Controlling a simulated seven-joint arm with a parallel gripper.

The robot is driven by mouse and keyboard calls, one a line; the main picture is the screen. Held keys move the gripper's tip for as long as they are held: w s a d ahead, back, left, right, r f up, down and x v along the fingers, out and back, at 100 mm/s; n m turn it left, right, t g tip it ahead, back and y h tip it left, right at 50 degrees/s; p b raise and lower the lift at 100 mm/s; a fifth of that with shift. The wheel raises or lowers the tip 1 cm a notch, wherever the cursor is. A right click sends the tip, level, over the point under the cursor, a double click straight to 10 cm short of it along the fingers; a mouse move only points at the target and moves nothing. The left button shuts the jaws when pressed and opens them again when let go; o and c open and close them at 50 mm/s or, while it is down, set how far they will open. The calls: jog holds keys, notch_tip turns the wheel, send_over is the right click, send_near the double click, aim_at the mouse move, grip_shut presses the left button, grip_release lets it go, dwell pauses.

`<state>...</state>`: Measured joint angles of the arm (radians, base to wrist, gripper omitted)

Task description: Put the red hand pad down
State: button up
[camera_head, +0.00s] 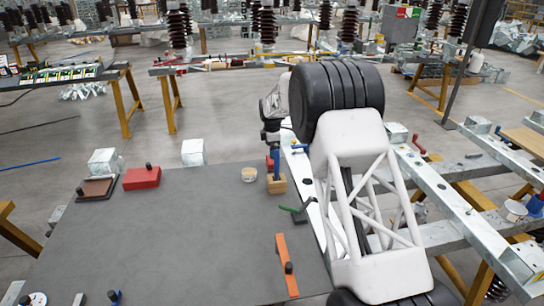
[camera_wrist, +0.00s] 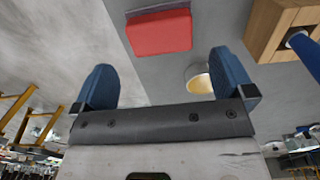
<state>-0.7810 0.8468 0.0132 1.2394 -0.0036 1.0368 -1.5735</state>
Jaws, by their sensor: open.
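The red hand pad (camera_head: 141,178), a red block with a black knob, lies on the grey table (camera_head: 180,240) near its far left edge. In the wrist view, a red block (camera_wrist: 158,32) that looks like the pad shows at the top, beyond the fingertips and apart from them. My gripper (camera_wrist: 164,62) has two blue fingers spread wide with nothing between them. In the head view my arm covers the right side, and the fingers are hard to make out.
A brown block (camera_head: 97,188) lies left of the pad. A small round container (camera_head: 249,175) and a wooden block (camera_head: 277,185) stand to its right. An orange bar (camera_head: 287,265) lies at the table's right. The middle of the table is clear.

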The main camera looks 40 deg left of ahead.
notch_tip(320, 180, up, 6)
jog(key=shift+f, duration=0.15)
dwell(1.1)
